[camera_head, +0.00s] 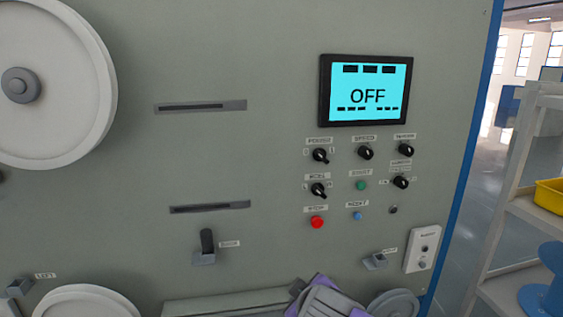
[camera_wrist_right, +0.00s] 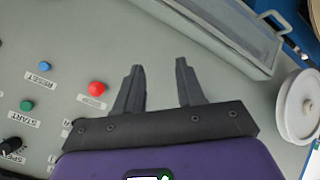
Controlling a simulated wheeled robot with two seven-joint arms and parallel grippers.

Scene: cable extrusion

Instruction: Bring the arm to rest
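My right gripper (camera_wrist_right: 160,82) shows in the right wrist view with its two dark fingers apart and nothing between them. It is in front of the grey machine panel (camera_head: 270,60), beside the red stop button (camera_wrist_right: 97,88) and apart from it as far as I can tell. In the head view, purple and grey parts of my right arm (camera_head: 328,299) show at the bottom edge, below the panel's controls. The fingertips are hard to make out there. My left gripper is not in view.
The screen (camera_head: 368,91) reads OFF. Below it are several knobs and the red button (camera_head: 317,222). A clear cover with a handle (camera_wrist_right: 215,25) and a white wheel (camera_wrist_right: 300,105) are near the gripper. A shelf with a yellow bin (camera_head: 550,196) stands right.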

